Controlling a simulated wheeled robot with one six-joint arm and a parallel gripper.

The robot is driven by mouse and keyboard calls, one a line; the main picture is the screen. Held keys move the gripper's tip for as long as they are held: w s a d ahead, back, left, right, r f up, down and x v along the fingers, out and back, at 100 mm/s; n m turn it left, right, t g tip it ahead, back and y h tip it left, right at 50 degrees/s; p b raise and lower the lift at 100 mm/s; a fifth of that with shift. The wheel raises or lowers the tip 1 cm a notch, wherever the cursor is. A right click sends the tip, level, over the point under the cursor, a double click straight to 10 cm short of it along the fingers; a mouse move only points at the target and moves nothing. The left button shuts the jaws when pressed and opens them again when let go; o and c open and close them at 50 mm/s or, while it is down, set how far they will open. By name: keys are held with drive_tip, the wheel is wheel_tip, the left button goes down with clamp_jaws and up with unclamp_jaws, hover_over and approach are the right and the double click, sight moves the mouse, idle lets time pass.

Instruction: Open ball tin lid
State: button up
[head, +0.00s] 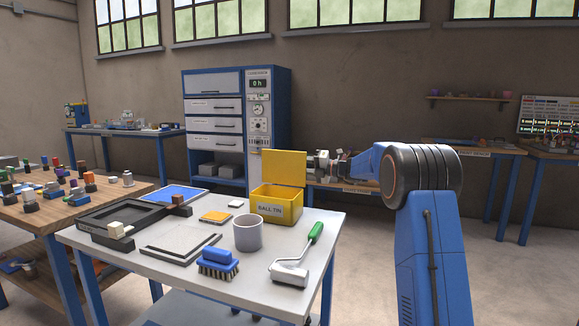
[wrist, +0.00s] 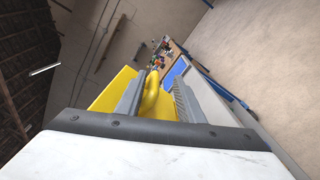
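The yellow ball tin (head: 277,208) stands at the back right of the light table, its label facing me. Its flat yellow lid (head: 284,168) stands raised, nearly upright, at the rear of the tin. My gripper (head: 318,166) is just right of the lid in the head view, and its fingertips are hard to make out there. In the wrist view my gripper (wrist: 158,98) has its two grey fingers apart, with a rounded yellow handle (wrist: 151,91) between them, nearer the left finger. A yellow panel (wrist: 112,88) shows beyond the left finger. Whether the handle is touched I cannot tell.
On the light table (head: 320,225) are a grey mug (head: 248,233), a green-handled roller (head: 290,271), a blue brush (head: 218,264) and a black tray (head: 125,222). A workbench (head: 345,187) stands behind the tin. Floor to the table's right is clear.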

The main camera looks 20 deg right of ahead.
drive_tip(key=v, duration=1.6)
drive_tip(key=shift+d, duration=0.15)
